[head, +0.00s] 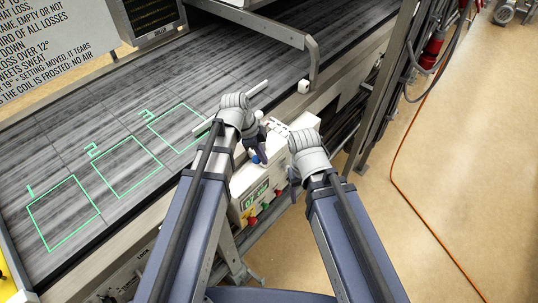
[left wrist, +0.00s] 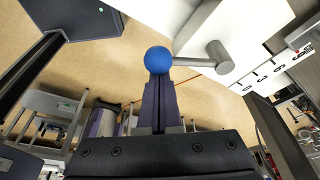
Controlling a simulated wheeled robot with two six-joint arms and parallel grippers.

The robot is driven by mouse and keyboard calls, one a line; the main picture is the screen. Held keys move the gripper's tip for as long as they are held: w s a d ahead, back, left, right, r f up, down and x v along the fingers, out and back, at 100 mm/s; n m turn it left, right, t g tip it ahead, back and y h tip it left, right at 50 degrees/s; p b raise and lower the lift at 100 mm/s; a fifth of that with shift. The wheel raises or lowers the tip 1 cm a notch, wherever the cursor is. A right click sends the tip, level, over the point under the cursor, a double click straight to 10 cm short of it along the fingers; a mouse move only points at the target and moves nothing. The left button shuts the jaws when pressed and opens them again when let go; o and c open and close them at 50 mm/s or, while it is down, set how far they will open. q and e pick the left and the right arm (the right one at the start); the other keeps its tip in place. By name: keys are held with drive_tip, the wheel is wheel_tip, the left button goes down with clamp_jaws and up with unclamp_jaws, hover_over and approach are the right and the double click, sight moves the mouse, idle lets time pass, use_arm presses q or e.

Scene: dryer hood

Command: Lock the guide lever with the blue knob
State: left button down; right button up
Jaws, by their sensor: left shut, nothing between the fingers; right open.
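The blue knob (head: 256,158) shows as a small blue spot beside the conveyor edge. In the left wrist view the round blue knob (left wrist: 158,60) sits right at the tips of my left gripper (left wrist: 160,85); I cannot tell whether they touch. My right gripper (head: 294,183) is open and empty, to the right of the control box.
A white control box (head: 236,213) with a green display and coloured buttons is below the grippers. The dark conveyor belt (head: 60,150) has green numbered squares. A metal bracket (head: 313,60) stands beyond the left gripper. Open floor with an orange cable (head: 400,190) is at right.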

use_arm(q)
drive_tip(key=shift+a+m, duration=0.4)
drive_tip(key=shift+m, duration=0.1)
drive_tip(key=shift+a, duration=0.25)
drive_tip(key=shift+w+a, duration=0.2)
drive_tip(key=shift+a, duration=1)
drive_tip(key=shift+s+d+f, duration=0.15)
drive_tip(key=shift+s+d, duration=0.05)
drive_tip(key=shift+d, duration=0.25)
wheel_tip(320, 180, up, 9)
drive_tip(key=p, duration=0.9)
